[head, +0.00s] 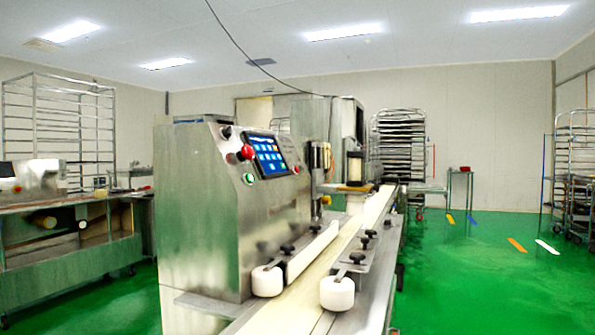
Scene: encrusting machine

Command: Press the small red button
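The encrusting machine (205,215) stands in front of me, a large steel box with a sloped control panel. A small red button (295,169) sits at the lower right of the lit touchscreen (266,155). A larger red mushroom-shaped knob (247,152) is on the left of the screen. A green button (249,179) is below that knob. My gripper is not in view, so its state and its distance from the button do not show.
A conveyor belt (345,243) with white rollers and black knobs runs along the machine's right side. Steel benches and a rack (60,120) stand at the left. More racks (398,150) stand at the back. The green floor (480,275) at the right is open.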

